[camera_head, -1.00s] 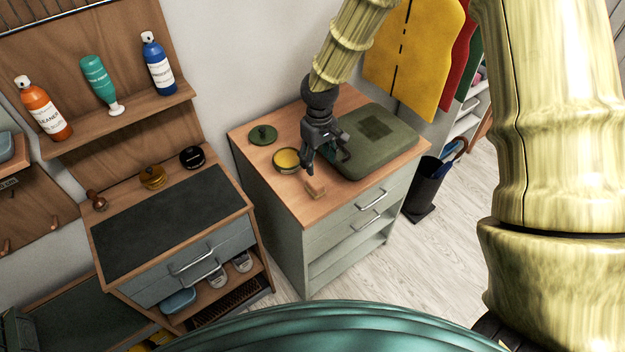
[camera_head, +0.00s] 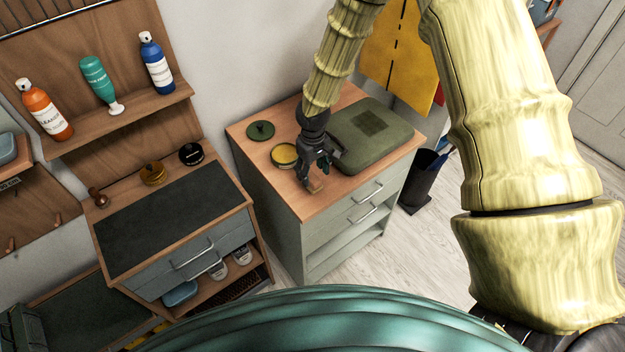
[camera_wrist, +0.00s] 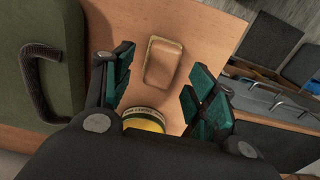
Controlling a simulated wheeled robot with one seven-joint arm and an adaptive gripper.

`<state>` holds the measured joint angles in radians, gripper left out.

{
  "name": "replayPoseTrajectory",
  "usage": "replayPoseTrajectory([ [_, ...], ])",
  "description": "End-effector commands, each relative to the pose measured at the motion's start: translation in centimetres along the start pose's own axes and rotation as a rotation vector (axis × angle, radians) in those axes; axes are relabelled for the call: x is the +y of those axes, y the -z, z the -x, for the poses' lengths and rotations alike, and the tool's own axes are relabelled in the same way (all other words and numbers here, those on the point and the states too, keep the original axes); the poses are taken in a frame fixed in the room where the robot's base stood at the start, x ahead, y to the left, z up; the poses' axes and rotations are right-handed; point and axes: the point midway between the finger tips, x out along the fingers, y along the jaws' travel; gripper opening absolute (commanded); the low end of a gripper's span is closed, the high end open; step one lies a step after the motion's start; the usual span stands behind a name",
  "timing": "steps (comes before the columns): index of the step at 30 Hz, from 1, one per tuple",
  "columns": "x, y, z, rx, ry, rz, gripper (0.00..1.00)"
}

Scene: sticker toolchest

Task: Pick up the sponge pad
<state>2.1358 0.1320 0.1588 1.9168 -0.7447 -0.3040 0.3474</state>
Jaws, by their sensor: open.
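The sponge pad (camera_wrist: 162,62) is a small tan rectangular block with rounded corners. It lies on the wooden top of the grey-green cabinet, and in the wrist view it shows ahead, between my open fingers. In the head view the sponge pad (camera_head: 315,187) is a small tan patch near the front edge, partly covered by my gripper. My gripper (camera_head: 313,181) is over the cabinet top with its fingers pointing down. In the wrist view my gripper (camera_wrist: 158,88) is open, its green pads apart on either side of the sponge pad, with nothing held.
A yellow-topped round tin (camera_head: 284,155) stands close behind my gripper. A green case (camera_head: 392,140) with a handle lies to the right, and a dark green lid (camera_head: 261,130) lies at the back left. The cabinet top (camera_head: 293,201) is bare in front.

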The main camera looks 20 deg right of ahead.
Motion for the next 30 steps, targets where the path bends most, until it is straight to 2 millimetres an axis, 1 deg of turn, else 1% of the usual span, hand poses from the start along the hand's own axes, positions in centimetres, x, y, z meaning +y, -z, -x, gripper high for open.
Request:
replayPoseTrajectory([
  [10, -0.1, -0.2, -2.8, -0.002, 0.0, 0.001, 0.57],
  [15, -0.1, -0.1, -3.3, 0.0, 0.0, 0.0, 0.57],
  [21, -0.1, -0.1, -3.3, 0.0, 0.0, 0.0, 0.57],
  [23, -0.1, -0.1, -3.3, 0.0, 0.0, 0.0, 0.46],
  [24, -0.1, -0.1, -3.3, 0.0, 0.0, 0.0, 0.39],
  [28, -0.1, -0.1, -3.3, 0.0, 0.0, 0.0, 0.15],
  [29, -0.1, -0.1, -3.3, 0.0, 0.0, 0.0, 0.12],
  [30, -0.1, -0.1, -3.3, -0.001, 0.0, 0.0, 0.12],
])
